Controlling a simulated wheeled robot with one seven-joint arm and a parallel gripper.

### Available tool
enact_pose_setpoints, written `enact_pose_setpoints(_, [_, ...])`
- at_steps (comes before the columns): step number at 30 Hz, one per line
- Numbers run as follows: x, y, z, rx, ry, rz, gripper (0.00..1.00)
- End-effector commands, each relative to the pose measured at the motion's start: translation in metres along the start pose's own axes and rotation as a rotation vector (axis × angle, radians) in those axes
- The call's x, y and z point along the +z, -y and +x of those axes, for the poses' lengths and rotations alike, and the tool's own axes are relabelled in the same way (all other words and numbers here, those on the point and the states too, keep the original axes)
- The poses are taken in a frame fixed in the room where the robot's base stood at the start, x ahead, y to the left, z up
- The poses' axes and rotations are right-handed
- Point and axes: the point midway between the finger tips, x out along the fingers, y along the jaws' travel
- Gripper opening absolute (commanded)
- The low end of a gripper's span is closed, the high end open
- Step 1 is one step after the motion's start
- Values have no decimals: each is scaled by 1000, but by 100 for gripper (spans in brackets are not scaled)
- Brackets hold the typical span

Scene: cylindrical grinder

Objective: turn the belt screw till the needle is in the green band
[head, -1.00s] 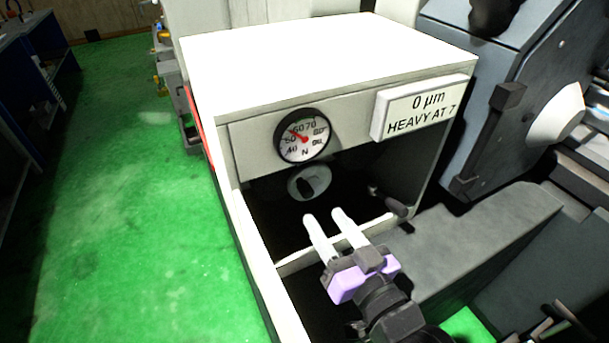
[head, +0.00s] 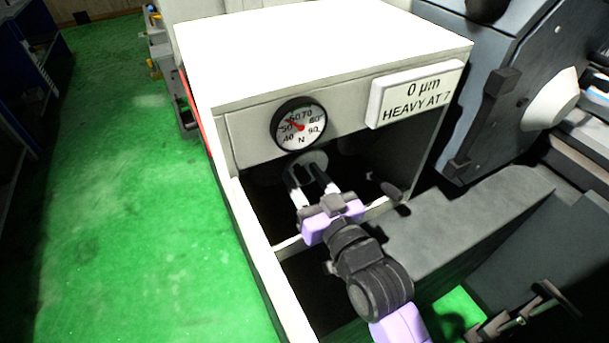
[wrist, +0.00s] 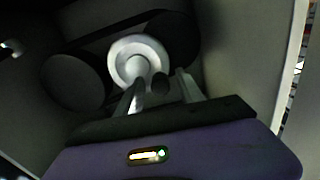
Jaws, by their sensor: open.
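The round dial gauge (head: 301,124) is on the front panel of the white housing. Its red needle points up and left, close to the 50–60 marks; I cannot make out a green band. A small dark knob (wrist: 160,84), apparently the belt screw, shows in front of the disc. My gripper (head: 303,168) is open, its fingers reaching into the opening on either side of the knob. I cannot tell whether they touch it. The head view hides the knob behind the gripper.
A sign (head: 416,94) reads "0 µm HEAVY AT 7". A dark-knobbed lever (head: 391,191) stands right of my gripper. The white housing's walls (head: 262,262) flank the opening. Green floor lies open at left.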

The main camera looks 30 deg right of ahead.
Motion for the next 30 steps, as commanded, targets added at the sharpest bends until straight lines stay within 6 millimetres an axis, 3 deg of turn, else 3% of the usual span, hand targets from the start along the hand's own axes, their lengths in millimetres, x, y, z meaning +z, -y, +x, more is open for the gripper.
enact_pose_setpoints(6, [0,0,0,0,0,0,42])
enact_pose_setpoints(13, [0,0,0,0,0,0,0])
enact_pose_setpoints(23, [-1,0,0,0,0,28,0])
enact_pose_setpoints(30, [-6,-3,0,0,1,152,0])
